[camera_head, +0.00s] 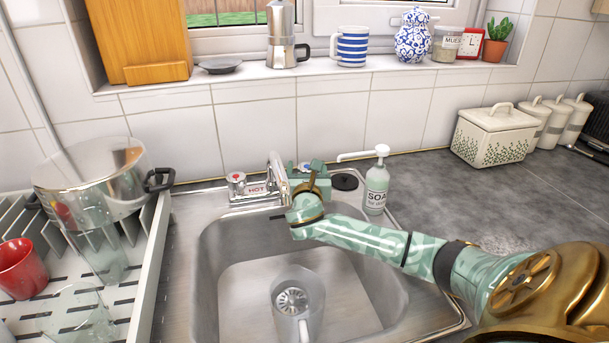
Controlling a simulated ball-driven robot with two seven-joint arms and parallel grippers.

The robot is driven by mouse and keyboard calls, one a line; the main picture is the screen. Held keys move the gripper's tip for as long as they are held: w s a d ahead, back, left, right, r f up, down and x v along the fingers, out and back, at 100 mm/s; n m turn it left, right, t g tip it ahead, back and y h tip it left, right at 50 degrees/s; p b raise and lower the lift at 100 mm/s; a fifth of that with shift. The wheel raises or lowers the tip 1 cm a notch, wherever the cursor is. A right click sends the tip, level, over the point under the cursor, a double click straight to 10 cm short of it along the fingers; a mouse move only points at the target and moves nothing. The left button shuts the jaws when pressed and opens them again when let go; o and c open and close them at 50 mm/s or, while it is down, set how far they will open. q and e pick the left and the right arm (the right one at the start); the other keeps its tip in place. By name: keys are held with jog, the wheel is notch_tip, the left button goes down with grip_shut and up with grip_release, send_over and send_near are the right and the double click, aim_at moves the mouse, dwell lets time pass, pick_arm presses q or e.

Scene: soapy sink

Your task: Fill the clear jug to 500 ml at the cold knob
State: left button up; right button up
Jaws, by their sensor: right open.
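The clear jug (299,308) stands in the sink basin (235,322), over the round drain. I cannot make out a water level or marks on it. The tap (276,168) rises at the back of the sink, with the red-marked hot knob (237,182) to its left. My right gripper (309,178) is open just right of the tap, at the sink's back rim. It hides the cold knob. I cannot tell whether it touches the knob. My left gripper is out of view.
A soap bottle (377,184) stands just right of my right gripper. The counter (435,200) right of the soap is clear up to a bread bin (493,136).

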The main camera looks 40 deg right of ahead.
jog(key=c, duration=1)
jog(key=shift+s+r+n+t+y+p, duration=0.1)
jog(key=shift+r+n+t+y+p, duration=0.25)
jog(key=shift+n+t+y+p, duration=0.65)
jog(key=shift+n+y+p, duration=0.1)
jog(key=shift+y, duration=0.3)
jog(key=shift+f+n+t+y, duration=0.2)
jog(key=shift+n+t+y, duration=0.2)
jog(key=shift+n+y, duration=0.1)
jog(key=shift+f+n+t+y, duration=0.1)
jog(key=shift+n+t+y, duration=0.4)
jog(key=shift+y, duration=0.5)
jog(key=o, duration=1)
jog(key=shift+a+h, duration=0.1)
jog(key=shift+h, duration=0.3)
